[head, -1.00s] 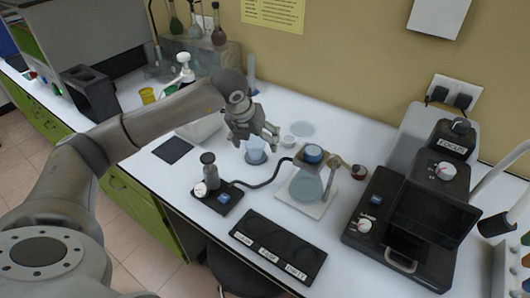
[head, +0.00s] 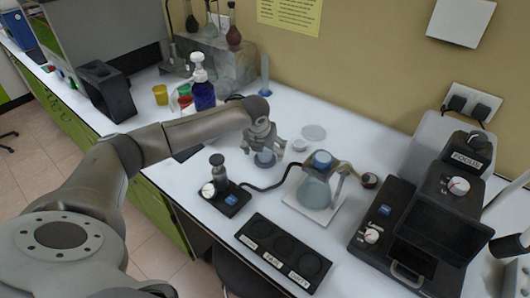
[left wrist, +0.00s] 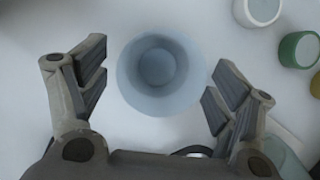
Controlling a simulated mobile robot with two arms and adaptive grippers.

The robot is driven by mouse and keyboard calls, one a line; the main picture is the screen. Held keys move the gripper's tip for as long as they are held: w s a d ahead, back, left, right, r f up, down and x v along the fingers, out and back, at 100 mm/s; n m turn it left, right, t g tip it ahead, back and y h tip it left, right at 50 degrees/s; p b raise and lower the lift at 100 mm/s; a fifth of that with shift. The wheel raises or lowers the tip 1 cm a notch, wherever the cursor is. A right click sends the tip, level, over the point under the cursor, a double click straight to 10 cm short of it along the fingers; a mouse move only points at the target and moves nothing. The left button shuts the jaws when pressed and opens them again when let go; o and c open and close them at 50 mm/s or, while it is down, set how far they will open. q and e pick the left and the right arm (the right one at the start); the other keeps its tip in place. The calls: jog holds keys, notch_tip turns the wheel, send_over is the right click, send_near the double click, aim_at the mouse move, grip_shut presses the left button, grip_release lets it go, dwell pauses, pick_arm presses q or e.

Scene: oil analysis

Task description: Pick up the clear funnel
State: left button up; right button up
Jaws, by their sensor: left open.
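The clear funnel (head: 265,160) stands on the white bench, bluish and see-through. In the left wrist view the clear funnel (left wrist: 160,72) shows from above as a round, wide rim narrowing to a darker centre. My left gripper (head: 264,146) is open above the funnel and partly hides it in the head view. In the left wrist view the fingers of my left gripper (left wrist: 158,82) are spread to either side of the funnel, with gaps on both sides. My right gripper is not in view.
A flask (head: 314,192) with a blue top stands on a white plate, joined by a black hose to a small pump (head: 225,197). A black labelled tray (head: 284,252) lies in front. A large black instrument (head: 410,235) is at right. A blue bottle (head: 203,95) stands behind my arm.

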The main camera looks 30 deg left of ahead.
pick_arm(q)
jog(key=shift+x, duration=0.9)
jog(key=shift+w+f, duration=0.1)
jog(key=c, duration=1.1)
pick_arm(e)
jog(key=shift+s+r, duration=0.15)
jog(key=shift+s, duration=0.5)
